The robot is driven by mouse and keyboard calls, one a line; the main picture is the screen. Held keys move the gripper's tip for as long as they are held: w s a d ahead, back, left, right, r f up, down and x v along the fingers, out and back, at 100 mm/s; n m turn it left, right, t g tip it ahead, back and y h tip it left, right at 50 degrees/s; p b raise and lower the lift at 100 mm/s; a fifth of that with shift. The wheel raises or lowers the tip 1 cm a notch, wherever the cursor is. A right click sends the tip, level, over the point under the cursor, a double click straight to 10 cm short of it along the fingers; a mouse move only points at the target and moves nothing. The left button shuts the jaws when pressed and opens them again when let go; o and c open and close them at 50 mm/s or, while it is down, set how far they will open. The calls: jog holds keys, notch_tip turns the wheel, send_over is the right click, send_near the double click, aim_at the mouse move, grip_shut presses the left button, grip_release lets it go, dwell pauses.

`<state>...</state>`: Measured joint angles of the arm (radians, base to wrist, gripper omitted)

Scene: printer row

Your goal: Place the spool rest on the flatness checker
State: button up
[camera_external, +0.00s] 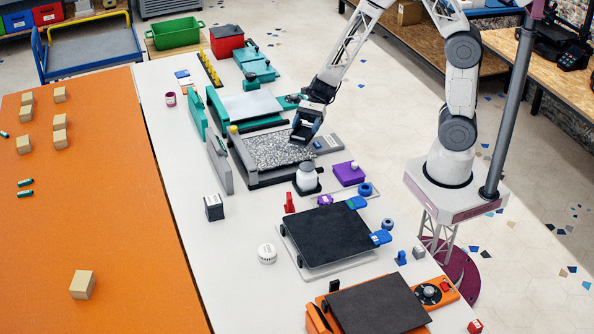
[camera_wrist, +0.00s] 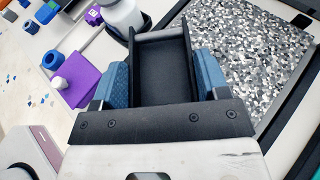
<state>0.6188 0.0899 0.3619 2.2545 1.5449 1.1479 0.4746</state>
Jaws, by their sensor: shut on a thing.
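My gripper (camera_external: 306,127) hangs at the right edge of the speckled grey plate, which I take for the flatness checker (camera_external: 272,150). In the wrist view my gripper (camera_wrist: 163,82) has its blue finger pads shut on a dark, open tray-like piece with raised walls, which I take for the spool rest (camera_wrist: 163,62). The speckled plate of the flatness checker (camera_wrist: 250,45) lies to the right of the held piece there. In the external view the held piece is mostly hidden by the gripper. I cannot tell whether it touches the plate.
A white bottle (camera_external: 307,179) on a dark base stands by the plate's near corner, close to the held piece in the wrist view. A purple block (camera_external: 349,173) and a blue ring (camera_external: 366,189) sit to its right. A black print bed (camera_external: 328,235) lies nearer.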

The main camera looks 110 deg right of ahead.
send_over(279, 146)
jog(key=shift+d+f, duration=0.1)
jog(key=shift+f, duration=0.35)
jog(key=shift+f, duration=1.75)
jog(key=shift+f, duration=0.1)
jog(key=o, duration=1.2)
jog(key=shift+s, duration=0.1)
jog(key=shift+v, duration=6.05)
